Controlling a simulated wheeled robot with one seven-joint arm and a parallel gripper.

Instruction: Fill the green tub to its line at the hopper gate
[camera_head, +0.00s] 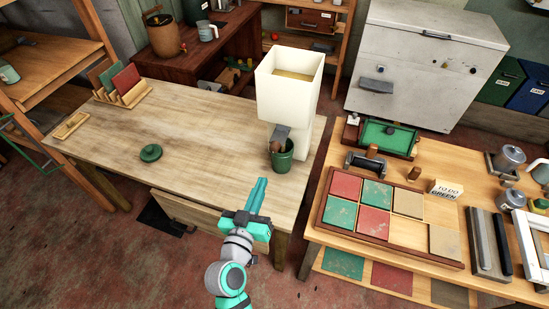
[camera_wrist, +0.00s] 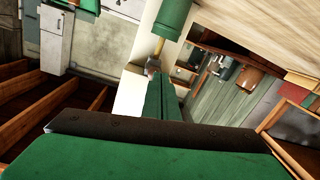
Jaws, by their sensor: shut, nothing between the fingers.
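The white hopper (camera_head: 288,95) stands at the right end of the wooden table, with tan material visible in its open top. Its grey and brown gate (camera_head: 280,135) is low on the front. The green tub (camera_head: 281,160) stands upright just under the gate; its fill level and line cannot be made out. The tub also shows at the top of the wrist view (camera_wrist: 174,18). A green lid (camera_head: 150,152) lies on the table to the left. My gripper (camera_head: 262,182) is shut and empty, in front of the tub and apart from it. Its fingers (camera_wrist: 162,90) show together in the wrist view.
The table (camera_head: 205,130) is clear between the lid and the tub. A rack of coloured panels (camera_head: 122,88) and a small wooden tray (camera_head: 71,126) are at its left. To the right, a workbench holds a tile tray (camera_head: 375,207), a green-topped box (camera_head: 388,137) and metal pots.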

